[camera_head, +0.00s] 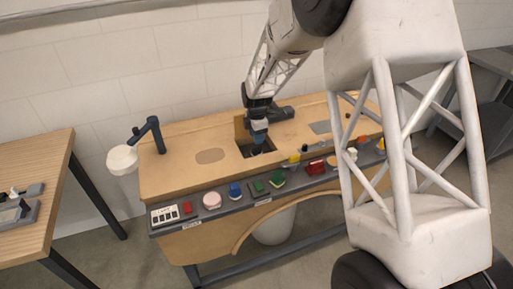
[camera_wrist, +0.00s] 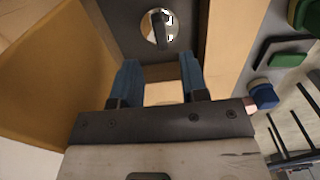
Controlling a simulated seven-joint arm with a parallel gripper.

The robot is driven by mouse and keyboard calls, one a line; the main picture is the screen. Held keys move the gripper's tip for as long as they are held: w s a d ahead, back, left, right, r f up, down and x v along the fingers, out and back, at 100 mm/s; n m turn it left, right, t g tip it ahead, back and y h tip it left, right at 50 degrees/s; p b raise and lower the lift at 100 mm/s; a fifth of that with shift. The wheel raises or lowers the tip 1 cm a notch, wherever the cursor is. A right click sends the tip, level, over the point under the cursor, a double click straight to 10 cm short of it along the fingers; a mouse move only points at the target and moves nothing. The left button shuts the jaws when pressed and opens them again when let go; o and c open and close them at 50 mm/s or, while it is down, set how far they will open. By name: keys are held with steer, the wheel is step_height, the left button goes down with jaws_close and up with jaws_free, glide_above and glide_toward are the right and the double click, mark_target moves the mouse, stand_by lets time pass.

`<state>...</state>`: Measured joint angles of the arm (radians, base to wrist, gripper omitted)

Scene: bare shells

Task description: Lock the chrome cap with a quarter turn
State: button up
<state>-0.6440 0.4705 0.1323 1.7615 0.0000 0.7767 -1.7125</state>
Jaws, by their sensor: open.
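My gripper (camera_head: 259,140) is over a square opening in the wooden bench top, with its fingertips reaching down into it. In the wrist view my gripper (camera_wrist: 160,75) has two blue fingers well apart, and no object is clearly held between them. A round, bright fitting (camera_wrist: 148,29) with a dark bar across it sits in a dark plate (camera_wrist: 118,22) beyond the fingertips. It may be the chrome cap, but I cannot tell for sure. In the head view my gripper hides most of the opening, and I cannot make out the cap there.
A raised tan flap (camera_head: 240,126) stands at the opening's left edge. A dark tap (camera_head: 153,134) is at the bench's left. Colored buttons, including a pink one (camera_head: 211,200), line the grey front strip. The bench top left of the opening is mostly clear.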

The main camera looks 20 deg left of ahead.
mark_target(256, 148)
steer(key=shift+f, duration=3.15)
jaws_close()
